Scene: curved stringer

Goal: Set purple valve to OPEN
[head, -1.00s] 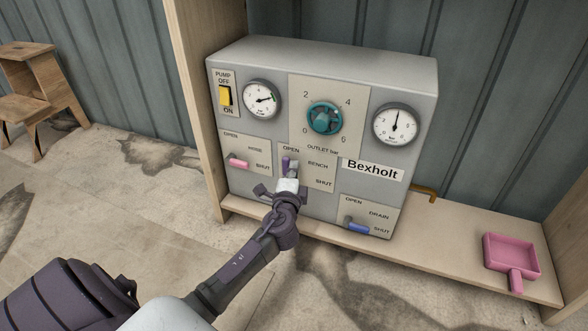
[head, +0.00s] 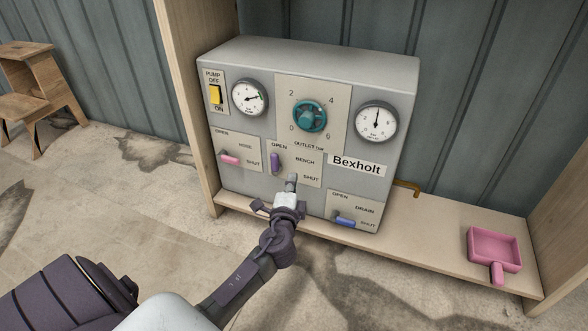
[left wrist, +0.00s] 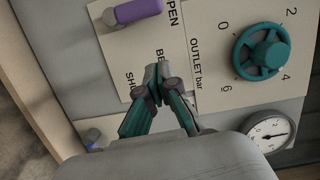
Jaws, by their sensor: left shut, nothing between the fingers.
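The purple valve handle (head: 275,162) is on the panel plate labelled BENCH, below the outlet dial. It stands upright, beside the word OPEN. In the left wrist view the purple handle (left wrist: 135,12) shows near the top edge, alongside the word OPEN. My left gripper (head: 292,180) is shut and empty in front of the plate's lower right part, near SHUT, apart from the handle. In the left wrist view its closed fingertips (left wrist: 157,72) are over the lettering. My right gripper is not in view.
The grey Bexholt panel also carries a teal dial (head: 309,116), a pink handle (head: 230,160), a blue handle (head: 345,222), a yellow switch (head: 215,95) and two gauges. It stands on a wooden shelf (head: 425,235) with a pink pan (head: 494,247) at right.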

